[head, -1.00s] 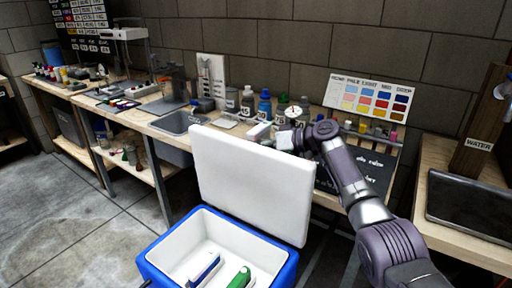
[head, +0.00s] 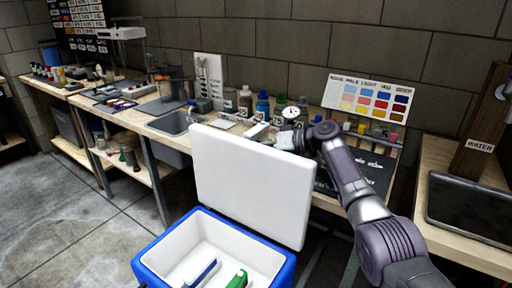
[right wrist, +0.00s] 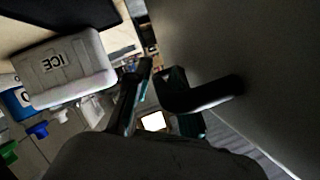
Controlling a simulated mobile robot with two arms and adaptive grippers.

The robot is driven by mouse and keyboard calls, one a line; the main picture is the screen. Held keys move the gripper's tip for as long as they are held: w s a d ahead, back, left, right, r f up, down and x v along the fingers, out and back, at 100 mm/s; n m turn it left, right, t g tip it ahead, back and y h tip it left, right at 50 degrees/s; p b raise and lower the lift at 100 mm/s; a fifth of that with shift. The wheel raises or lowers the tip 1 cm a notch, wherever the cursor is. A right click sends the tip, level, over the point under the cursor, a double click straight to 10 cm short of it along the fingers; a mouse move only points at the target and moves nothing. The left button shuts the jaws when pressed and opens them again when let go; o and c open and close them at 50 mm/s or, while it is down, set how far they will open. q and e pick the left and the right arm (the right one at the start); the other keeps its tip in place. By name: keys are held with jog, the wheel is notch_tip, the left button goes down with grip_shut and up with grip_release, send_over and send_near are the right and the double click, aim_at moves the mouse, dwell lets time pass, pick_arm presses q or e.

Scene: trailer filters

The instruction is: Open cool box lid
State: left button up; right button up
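The blue cool box (head: 268,269) stands on the floor at bottom centre in the head view, with its white inside exposed. Its white lid (head: 250,182) stands open, nearly upright along the box's far side. A blue item (head: 203,272) and a green item (head: 238,280) lie inside. My right gripper (head: 284,141) is at the lid's upper right edge, partly hidden behind it. In the right wrist view, its dark fingers (right wrist: 160,72) are apart, beside a dark handle-like bar (right wrist: 212,95) at the grey lid surface (right wrist: 245,50). My left gripper is not in view.
The workbench (head: 140,120) runs behind the lid, with bottles (head: 262,106), a sink and a colour chart (head: 370,98). A white block marked ICE (right wrist: 66,66) shows in the right wrist view. A bench with a WATER post (head: 480,146) stands right. The floor at left is clear.

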jog(key=v, duration=1.2)
